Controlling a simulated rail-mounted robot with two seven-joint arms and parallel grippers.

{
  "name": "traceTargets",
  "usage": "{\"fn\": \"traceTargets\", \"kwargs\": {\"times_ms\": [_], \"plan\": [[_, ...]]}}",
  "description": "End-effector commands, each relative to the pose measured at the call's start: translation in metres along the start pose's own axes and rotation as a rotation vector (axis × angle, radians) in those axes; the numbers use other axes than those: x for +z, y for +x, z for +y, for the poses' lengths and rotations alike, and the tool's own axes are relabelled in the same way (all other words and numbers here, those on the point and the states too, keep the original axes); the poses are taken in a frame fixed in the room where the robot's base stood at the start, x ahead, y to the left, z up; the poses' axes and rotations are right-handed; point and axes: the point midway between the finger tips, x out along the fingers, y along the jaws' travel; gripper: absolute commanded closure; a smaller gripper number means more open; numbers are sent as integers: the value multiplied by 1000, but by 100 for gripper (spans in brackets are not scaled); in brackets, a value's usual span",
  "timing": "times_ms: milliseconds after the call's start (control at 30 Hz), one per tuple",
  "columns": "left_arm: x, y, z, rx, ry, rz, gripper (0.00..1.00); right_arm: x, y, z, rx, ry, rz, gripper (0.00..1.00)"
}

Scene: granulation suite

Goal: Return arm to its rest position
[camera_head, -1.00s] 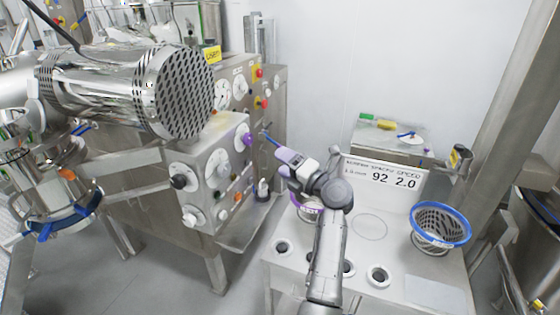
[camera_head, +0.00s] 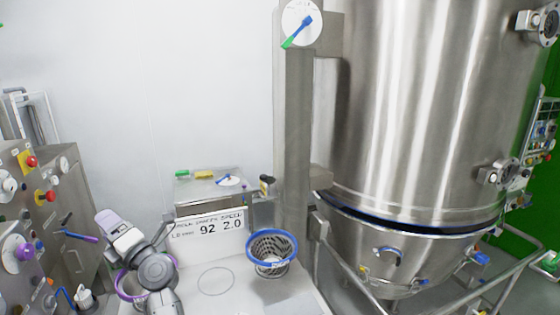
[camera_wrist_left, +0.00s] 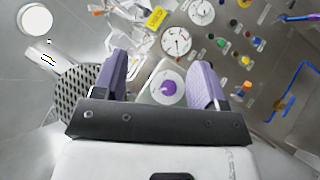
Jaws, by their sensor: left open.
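My left arm rises from the bottom left of the head view. Its left gripper (camera_head: 104,218) has purple fingers and points up and left toward the control panel. In the left wrist view the left gripper (camera_wrist_left: 160,76) is open, its two fingers apart with nothing between them. Beyond the fingers is a panel with a purple knob (camera_wrist_left: 168,88). The same purple knob (camera_head: 24,252) shows at the left edge of the head view, apart from the gripper. My right gripper is not in view.
A blue-rimmed perforated basket (camera_head: 272,268) stands on the bench beside the sign (camera_head: 190,233). A purple-rimmed basket (camera_head: 122,284) is partly hidden by my arm. A large steel vessel (camera_head: 420,110) with rails fills the right. A steel post (camera_head: 294,140) stands before it.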

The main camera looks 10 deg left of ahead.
Motion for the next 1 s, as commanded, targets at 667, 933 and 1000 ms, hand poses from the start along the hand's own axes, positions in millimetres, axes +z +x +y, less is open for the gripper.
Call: {"fn": "traceTargets", "kwargs": {"times_ms": [667,933,1000], "plan": [[89,-114,117,412,574,-1221,34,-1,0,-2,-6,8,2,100],[0,-229,20,237,1160,-1609,34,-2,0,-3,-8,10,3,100],[-28,-255,-4,199,1273,-1663,34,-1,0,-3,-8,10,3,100]]}}
